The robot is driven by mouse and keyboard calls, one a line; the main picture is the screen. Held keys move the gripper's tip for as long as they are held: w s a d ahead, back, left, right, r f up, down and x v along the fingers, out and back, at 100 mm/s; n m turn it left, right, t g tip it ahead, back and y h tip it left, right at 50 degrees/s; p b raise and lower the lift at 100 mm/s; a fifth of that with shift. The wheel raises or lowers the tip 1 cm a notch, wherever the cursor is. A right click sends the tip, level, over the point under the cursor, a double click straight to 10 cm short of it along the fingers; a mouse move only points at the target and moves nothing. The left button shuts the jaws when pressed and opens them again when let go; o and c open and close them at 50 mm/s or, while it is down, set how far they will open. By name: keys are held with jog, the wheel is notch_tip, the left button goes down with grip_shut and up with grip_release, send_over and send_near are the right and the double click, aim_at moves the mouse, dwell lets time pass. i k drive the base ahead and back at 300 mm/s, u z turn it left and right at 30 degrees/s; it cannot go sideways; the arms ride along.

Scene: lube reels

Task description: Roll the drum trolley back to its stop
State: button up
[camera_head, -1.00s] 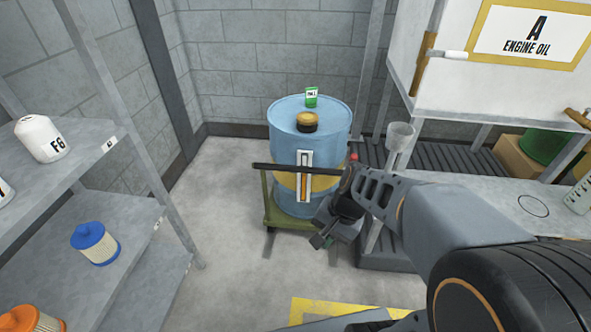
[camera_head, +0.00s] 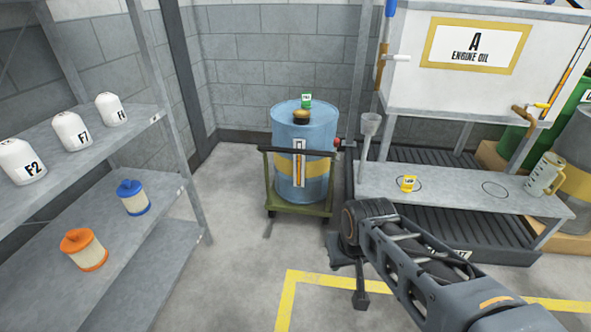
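The drum trolley has an olive-green frame (camera_head: 314,209) and a dark push bar (camera_head: 282,151) across its front. It carries a blue drum (camera_head: 288,131) with a yellow band, a gauge strip and a dark-and-gold cap on top. It stands upright near the back wall, left of the black grating. I cannot make out a stop; the floor behind the trolley is hidden. My gripper (camera_head: 361,299) hangs low in front and to the right of the trolley, apart from the push bar. Its fingers are too small and dark to read.
A grey shelf rack (camera_head: 165,215) with filters stands left. Yellow lines (camera_head: 287,298) mark the open floor in front.

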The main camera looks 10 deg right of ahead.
aim_at(305, 158)
jog(key=u, duration=1.35)
jog(key=i, duration=0.75)
jog(key=z, duration=0.5)
jog(key=i, duration=0.65)
jog(key=z, duration=0.6)
